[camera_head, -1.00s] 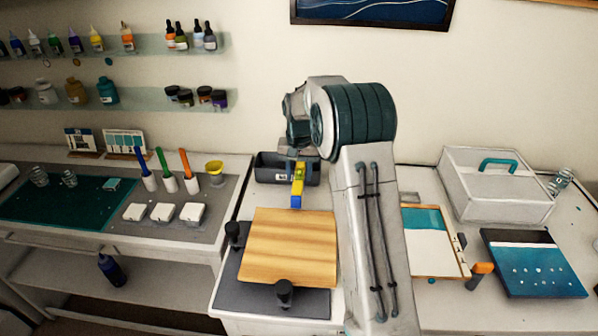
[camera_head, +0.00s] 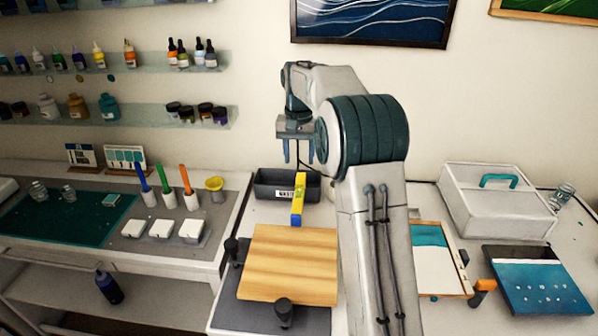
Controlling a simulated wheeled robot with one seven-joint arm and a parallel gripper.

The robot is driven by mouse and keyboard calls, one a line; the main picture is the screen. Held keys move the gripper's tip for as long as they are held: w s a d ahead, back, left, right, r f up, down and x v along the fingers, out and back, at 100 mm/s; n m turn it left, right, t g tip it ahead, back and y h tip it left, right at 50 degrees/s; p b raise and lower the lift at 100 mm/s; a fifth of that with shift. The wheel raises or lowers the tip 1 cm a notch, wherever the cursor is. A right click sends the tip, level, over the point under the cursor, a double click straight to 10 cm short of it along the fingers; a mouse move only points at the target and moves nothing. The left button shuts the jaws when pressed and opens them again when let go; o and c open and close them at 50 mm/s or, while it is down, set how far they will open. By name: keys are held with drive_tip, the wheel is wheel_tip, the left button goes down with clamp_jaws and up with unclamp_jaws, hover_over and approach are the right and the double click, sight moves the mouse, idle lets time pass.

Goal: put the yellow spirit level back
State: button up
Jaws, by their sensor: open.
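The yellow spirit level (camera_head: 298,206) leans out of the dark grey bin (camera_head: 270,190) at the back of the middle table. Its upper end is over the bin's front wall and its lower end points toward the wooden board. My gripper (camera_head: 298,158) is above the bin with its fingers pointing down. It is open and empty, apart from the level. How much of the level lies inside the bin I cannot tell.
The wooden board (camera_head: 288,265) lies on a dark mat with black knobs (camera_head: 284,309) at its edge. A white box with a teal handle (camera_head: 495,200) stands at right. Orange, green and blue tools (camera_head: 168,180) stand at left.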

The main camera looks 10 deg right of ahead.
drive_tip(key=s+a+r+n+t, duration=0.1)
drive_tip(key=s+r, duration=0.2)
drive_tip(key=s, duration=0.4)
drive_tip(key=s+r+n+t, duration=0.1)
drive_tip(key=s+r, duration=0.2)
drive_tip(key=s, duration=0.4)
drive_tip(key=s+f, duration=0.3)
drive_tip(key=s, duration=0.7)
drive_tip(key=s+f+n+t, duration=0.1)
drive_tip(key=s+f, duration=0.2)
drive_tip(key=s, duration=0.8)
drive_tip(key=shift+s+a+n, duration=0.25)
drive_tip(key=shift+n, duration=0.05)
drive_tip(key=shift+o, duration=0.4)
drive_tip(key=shift+f, duration=0.1)
